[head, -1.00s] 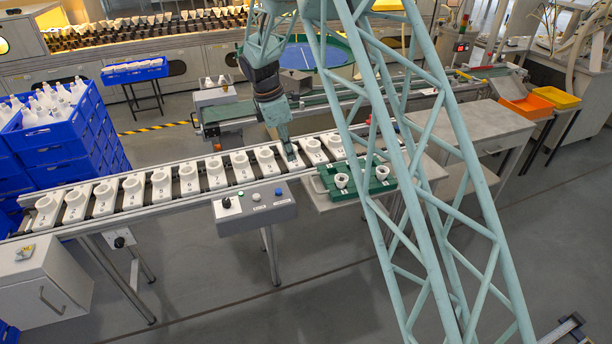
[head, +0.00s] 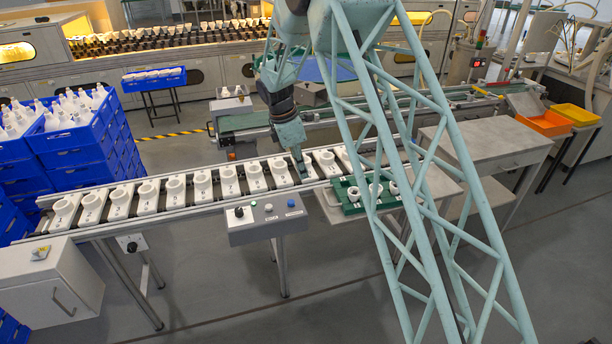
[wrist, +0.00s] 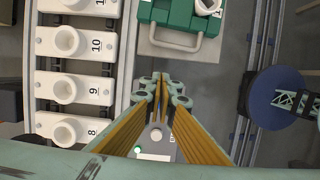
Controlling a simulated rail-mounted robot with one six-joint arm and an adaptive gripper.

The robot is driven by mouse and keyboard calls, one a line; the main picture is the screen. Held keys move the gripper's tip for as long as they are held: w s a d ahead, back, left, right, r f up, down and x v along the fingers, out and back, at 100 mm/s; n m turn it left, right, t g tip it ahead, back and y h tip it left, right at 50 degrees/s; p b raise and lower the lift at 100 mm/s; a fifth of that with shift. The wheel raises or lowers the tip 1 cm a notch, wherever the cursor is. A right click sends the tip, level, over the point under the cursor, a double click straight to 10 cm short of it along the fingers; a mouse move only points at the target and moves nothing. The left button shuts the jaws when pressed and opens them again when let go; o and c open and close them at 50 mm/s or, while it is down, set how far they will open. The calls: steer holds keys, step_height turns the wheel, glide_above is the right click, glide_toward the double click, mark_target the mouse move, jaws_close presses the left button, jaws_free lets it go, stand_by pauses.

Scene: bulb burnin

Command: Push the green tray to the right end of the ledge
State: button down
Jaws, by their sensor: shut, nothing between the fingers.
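The green tray (head: 351,208) lies on the grey ledge (head: 329,213) beside the conveyor, partly hidden behind my lattice arm. It carries several white cup-shaped pieces. In the wrist view the tray (wrist: 180,18) is at the top, with its pale handle (wrist: 168,45) towards my gripper. My gripper (head: 304,176) points down near the conveyor's front edge, left of the tray. In the wrist view its fingertips (wrist: 162,84) are together and empty, apart in the picture from the handle. I cannot tell its exact height. The ledge's right end is partly hidden by my arm.
The conveyor (head: 165,205) holds a row of numbered white holders (wrist: 72,88) right beside my gripper. A grey control box (head: 262,226) with buttons sits on its front side, left of the ledge. A grey table (head: 480,140) stands to the right. Blue crates (head: 75,150) are stacked at left.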

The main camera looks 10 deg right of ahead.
steer(key=shift+w+d+f+b, duration=0.15)
steer(key=shift+d+f+b, duration=0.25)
steer(key=shift+d+f, duration=0.85)
steer(key=shift+w+d+f+b, duration=0.15)
steer(key=shift+d+f+b, duration=0.5)
steer(key=shift+f, duration=1.05)
steer(key=shift+w+d+f+b, duration=0.15)
steer(key=shift+d+f+b, duration=0.05)
steer(key=shift+d+f, duration=1.15)
steer(key=shift+a+f, duration=0.1)
steer(key=shift+a, duration=0.1)
